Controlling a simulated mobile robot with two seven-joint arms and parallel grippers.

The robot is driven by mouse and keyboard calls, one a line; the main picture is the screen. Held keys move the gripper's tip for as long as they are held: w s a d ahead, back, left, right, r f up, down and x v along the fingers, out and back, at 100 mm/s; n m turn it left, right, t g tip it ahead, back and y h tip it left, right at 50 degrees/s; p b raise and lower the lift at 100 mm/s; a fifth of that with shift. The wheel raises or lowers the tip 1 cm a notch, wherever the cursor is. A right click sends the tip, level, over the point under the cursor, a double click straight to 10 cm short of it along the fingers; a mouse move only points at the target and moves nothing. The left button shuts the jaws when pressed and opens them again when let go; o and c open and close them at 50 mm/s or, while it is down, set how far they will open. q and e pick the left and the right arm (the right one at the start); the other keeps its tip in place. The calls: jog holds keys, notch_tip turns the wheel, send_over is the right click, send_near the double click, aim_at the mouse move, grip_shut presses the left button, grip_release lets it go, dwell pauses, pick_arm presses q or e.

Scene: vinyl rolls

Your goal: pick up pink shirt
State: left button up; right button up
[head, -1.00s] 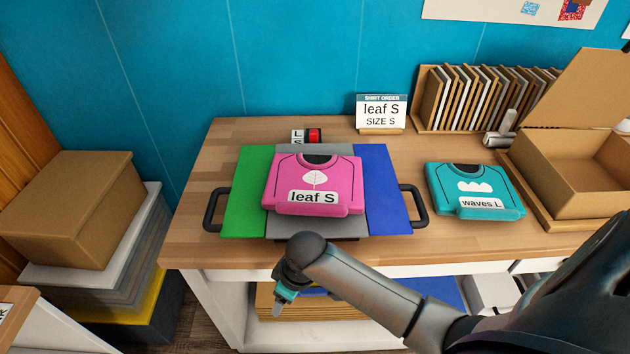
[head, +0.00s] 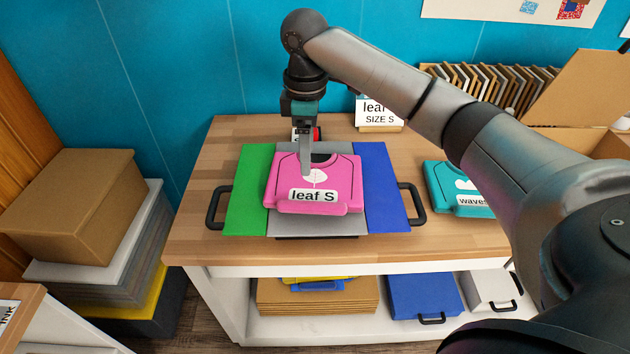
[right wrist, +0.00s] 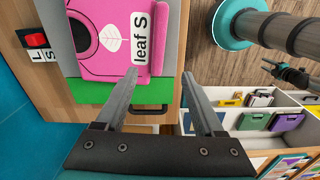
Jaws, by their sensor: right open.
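The pink shirt (head: 338,186) lies folded, with a white leaf print and a "leaf S" label, on the grey middle panel of a board on the table. It also shows in the right wrist view (right wrist: 108,62). My right gripper (head: 306,172) is over the shirt's collar and print area, pointing down. In the right wrist view its two fingers (right wrist: 160,73) are apart with nothing between them, beside the label edge. Whether the fingertips touch the shirt is unclear. A small dark jointed part at the right of that view may be my left gripper; its jaws cannot be read.
The board has a green panel (head: 247,190), a blue panel (head: 383,190) and black side handles. A teal shirt (head: 455,188) lies to the right, partly behind my arm. The order sign (head: 380,112) and a small red-and-black item (head: 317,134) stand behind. An open box (head: 590,90) is at right.

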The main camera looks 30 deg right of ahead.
jog(key=b, duration=0.1)
send_over(312, 203)
jog(key=f, duration=0.9)
jog(key=shift+a, duration=0.2)
jog(key=shift+d+f+b, duration=0.15)
jog(key=shift+f+b, duration=0.3)
jog(key=shift+f, duration=2.3)
grip_shut()
